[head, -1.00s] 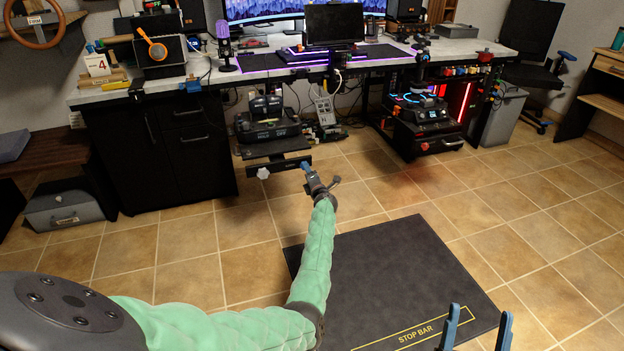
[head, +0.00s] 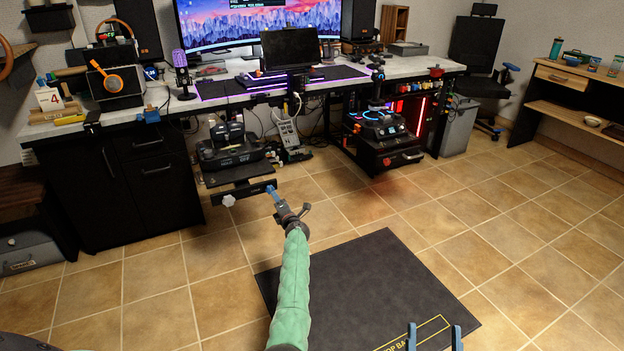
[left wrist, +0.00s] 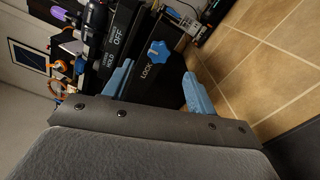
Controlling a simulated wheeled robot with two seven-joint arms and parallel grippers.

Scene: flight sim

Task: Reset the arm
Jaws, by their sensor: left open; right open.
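My left gripper (head: 273,192) reaches forward from the green-sleeved left arm to the front of a low black shelf under the desk. Its blue fingers show apart in the left wrist view (left wrist: 155,88), with nothing between them at close range. Beyond them in that view are a blue star-shaped knob (left wrist: 158,53) beside the word LOCK and a black panel (left wrist: 116,40) lettered OFF and HOLD. My right gripper (head: 434,337) shows only as two separate blue fingertips at the bottom edge, empty, over the black floor mat (head: 350,270).
The desk (head: 215,98) carries monitors and a small dark screen. Tiled floor is open at right.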

